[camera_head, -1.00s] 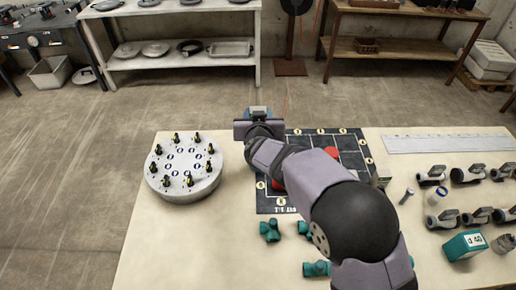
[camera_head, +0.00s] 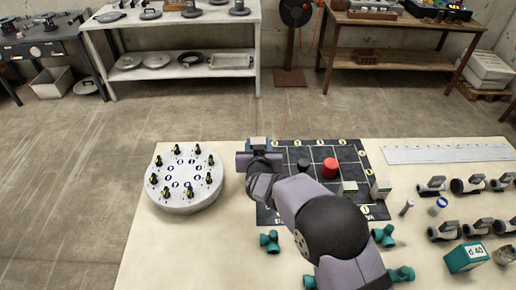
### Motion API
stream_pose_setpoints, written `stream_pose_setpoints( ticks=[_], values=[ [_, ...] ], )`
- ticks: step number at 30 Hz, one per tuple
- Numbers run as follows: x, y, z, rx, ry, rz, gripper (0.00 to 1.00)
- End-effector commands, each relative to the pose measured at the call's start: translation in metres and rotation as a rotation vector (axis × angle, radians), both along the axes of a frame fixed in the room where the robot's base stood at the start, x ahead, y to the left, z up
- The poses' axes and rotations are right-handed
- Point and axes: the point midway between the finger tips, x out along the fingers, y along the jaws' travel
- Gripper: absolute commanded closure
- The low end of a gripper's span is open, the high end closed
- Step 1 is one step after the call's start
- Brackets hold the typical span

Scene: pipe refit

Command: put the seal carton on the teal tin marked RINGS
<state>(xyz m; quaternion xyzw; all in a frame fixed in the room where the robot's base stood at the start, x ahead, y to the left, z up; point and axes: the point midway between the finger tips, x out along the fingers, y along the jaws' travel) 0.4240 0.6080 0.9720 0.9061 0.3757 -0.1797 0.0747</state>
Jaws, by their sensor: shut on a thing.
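My gripper (camera_head: 258,152) is above the back left corner of the black grid mat, seen from behind. It is shut on a small pale-topped box (camera_head: 258,141), mostly hidden by my wrist. I cannot read any marking on it, so I cannot confirm it is the seal carton. Two small pale cartons stand at the mat's right side, one on the mat (camera_head: 347,189) and one at its edge (camera_head: 381,189). A teal block (camera_head: 465,254) with a white label that seems to read "d 40" stands at the right. I cannot make out a tin marked RINGS.
The black grid mat (camera_head: 345,152) holds a red cylinder (camera_head: 330,168) and a small dark piece (camera_head: 303,164). A round grey turntable (camera_head: 184,201) stands left. Teal fittings (camera_head: 269,242) lie in front, partly behind my arm. Grey valve-like parts (camera_head: 433,185) and a ruler (camera_head: 447,150) are right.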

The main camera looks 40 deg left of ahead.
Motion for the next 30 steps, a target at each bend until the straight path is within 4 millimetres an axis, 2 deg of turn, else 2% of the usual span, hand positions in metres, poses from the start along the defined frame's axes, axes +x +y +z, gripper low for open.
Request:
stream_pose_setpoints(
  ticks=[3,6,19,20,21,30],
  values=[
    [0.000,0.000,-0.014,-0.003,0.001,-0.001,0.84],
    [0.000,0.000,-0.020,0.000,0.000,0.000,0.84],
    [0.000,0.000,-0.026,0.001,0.001,0.000,0.84],
    [0.000,0.000,-0.024,0.001,0.001,0.000,0.54],
    [0.000,0.000,-0.024,0.001,0.001,0.000,0.45],
    [0.000,0.000,-0.024,0.001,0.001,0.000,0.43]
  ],
)
